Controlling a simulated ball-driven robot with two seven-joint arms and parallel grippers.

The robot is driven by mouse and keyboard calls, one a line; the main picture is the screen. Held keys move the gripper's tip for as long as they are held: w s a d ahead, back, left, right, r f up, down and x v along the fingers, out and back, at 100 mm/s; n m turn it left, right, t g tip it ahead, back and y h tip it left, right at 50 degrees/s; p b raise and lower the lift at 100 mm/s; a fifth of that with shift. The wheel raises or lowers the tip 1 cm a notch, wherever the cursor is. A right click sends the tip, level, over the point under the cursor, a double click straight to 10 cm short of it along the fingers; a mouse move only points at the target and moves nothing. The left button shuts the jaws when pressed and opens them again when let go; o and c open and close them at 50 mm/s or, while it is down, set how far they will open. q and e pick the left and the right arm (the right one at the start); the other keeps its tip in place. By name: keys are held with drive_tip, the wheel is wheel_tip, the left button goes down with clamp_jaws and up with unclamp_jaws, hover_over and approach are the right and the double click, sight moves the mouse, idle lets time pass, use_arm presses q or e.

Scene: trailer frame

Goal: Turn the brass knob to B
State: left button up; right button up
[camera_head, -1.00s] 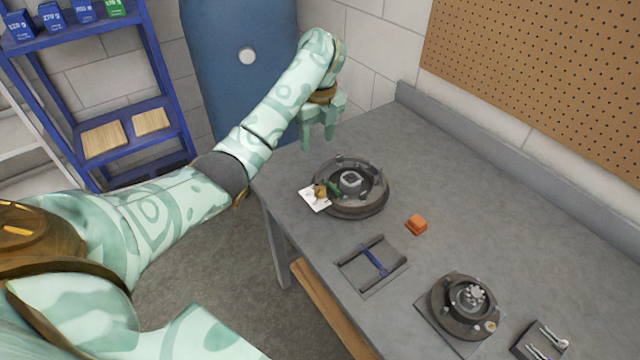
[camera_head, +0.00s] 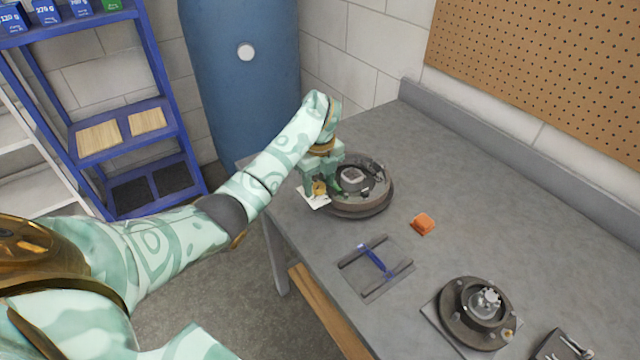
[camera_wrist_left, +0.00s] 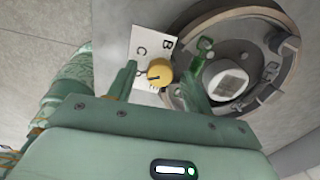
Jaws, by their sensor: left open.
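The brass knob (camera_head: 319,188) sits at the left edge of the round dark fixture (camera_head: 372,207), beside a white card (camera_head: 313,201). In the left wrist view the knob (camera_wrist_left: 160,72) is yellow with a dark mark on its left side, and the card (camera_wrist_left: 141,42) shows the letters B and C. The mark points left, on the C side rather than at B. My left gripper (camera_head: 322,183) is open, with its fingers (camera_wrist_left: 158,82) on either side of the knob; I cannot tell whether they touch it. My right gripper is not in view.
A green part (camera_wrist_left: 205,46) of the fixture lies close to my right-hand finger in the wrist view. On the grey bench (camera_head: 440,180) are an orange block (camera_head: 423,223), a frame with a blue bar (camera_head: 376,262) and a second round fixture (camera_head: 465,325).

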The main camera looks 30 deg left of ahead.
use_arm(q)
drive_tip(key=c, duration=1)
